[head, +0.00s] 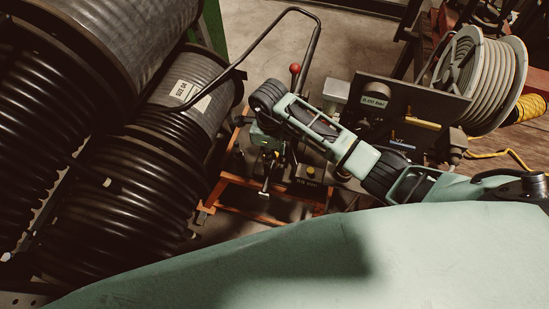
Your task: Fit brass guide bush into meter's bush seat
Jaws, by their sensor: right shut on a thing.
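My right arm comes in from the right, bends at its dark wrist joint and points down over the orange-framed stand. My right gripper (268,152) is at its lower end, small and dark against the machinery. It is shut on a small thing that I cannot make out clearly. A yellowish spot shows near the fingertips, but I cannot tell whether it is the brass guide bush. The meter and its bush seat cannot be told apart from the dark parts around the gripper. My left gripper is not in view.
Large black hose reels (120,190) fill the left. A red-knobbed lever (295,69) stands behind my wrist. A panel with a pressure display (375,101) and a pale hose reel (483,80) are at right. The orange frame (262,216) is below the gripper. Bare floor shows at the top.

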